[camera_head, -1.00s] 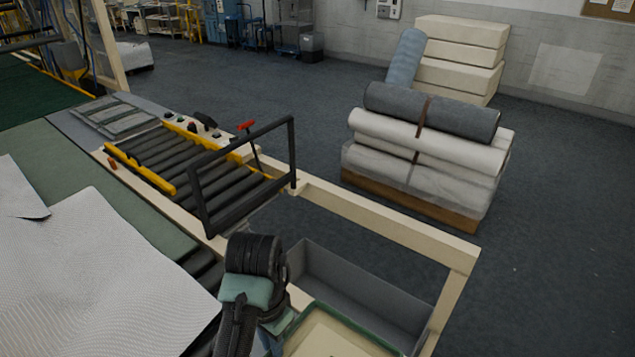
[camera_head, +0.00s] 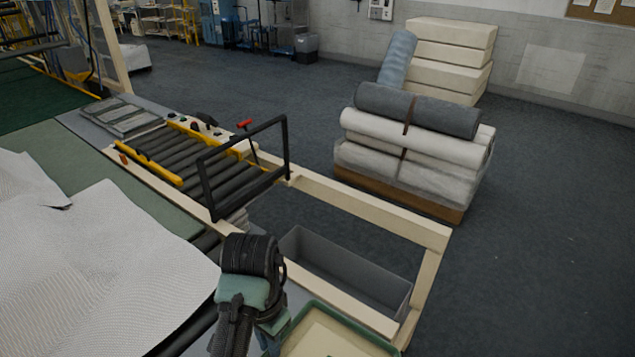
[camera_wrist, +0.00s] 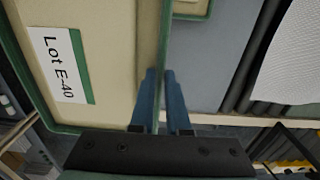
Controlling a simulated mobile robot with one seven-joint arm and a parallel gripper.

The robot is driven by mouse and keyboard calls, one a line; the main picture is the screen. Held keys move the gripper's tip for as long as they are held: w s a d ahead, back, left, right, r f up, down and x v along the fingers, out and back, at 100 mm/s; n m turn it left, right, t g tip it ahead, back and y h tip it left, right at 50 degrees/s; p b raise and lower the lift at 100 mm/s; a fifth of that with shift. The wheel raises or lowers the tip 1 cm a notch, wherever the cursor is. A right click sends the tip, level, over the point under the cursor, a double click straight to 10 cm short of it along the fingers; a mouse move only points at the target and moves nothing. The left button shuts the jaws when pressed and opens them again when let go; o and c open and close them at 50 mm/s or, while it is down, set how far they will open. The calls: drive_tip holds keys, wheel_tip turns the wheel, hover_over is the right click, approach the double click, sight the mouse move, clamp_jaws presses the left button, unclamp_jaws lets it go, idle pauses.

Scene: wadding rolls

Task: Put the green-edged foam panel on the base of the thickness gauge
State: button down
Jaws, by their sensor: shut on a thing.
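The green-edged foam panel (camera_wrist: 108,30) is cream with a green rim and a white label reading "Lot E-40" in the wrist view. In the head view, part of it (camera_head: 325,338) shows at the bottom edge, beside my arm. My gripper (camera_wrist: 161,75) has two blue fingers, one on each side of the panel's green rim, and is shut on it. In the head view my own wrist hides the fingers. I cannot pick out the thickness gauge or its base for certain in either view.
A grey bin (camera_head: 350,268) sits inside the cream frame (camera_head: 385,213). A black upright frame (camera_head: 284,155) stands over the rollers (camera_head: 175,155). White sheets (camera_head: 100,265) lie at left. Another green-edged piece (camera_wrist: 190,6) shows in the wrist view. Open floor lies at right.

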drive_tip(key=shift+n, duration=0.5)
drive_tip(key=s+f, duration=0.1)
drive_tip(key=s+d+f+b, duration=0.1)
drive_tip(key=s+f+b, duration=0.1)
drive_tip(key=shift+s+d+f, duration=0.3)
drive_tip(key=shift+d+f, duration=0.1)
drive_tip(key=s+d+f+n+b, duration=0.2)
drive_tip(key=f, duration=0.2)
drive_tip(key=s+d+f+n+b, duration=0.2)
drive_tip(key=f+b, duration=0.1)
drive_tip(key=f, duration=0.2)
drive_tip(key=s+d+f+n+b, duration=0.2)
drive_tip(key=f+b, duration=0.1)
drive_tip(key=f, duration=0.1)
drive_tip(key=shift+s+d+f, duration=0.2)
drive_tip(key=shift+s+f, duration=0.05)
drive_tip(key=shift+s, duration=0.15)
drive_tip(key=shift+d+f, duration=0.15)
drive_tip(key=shift+s, duration=0.1)
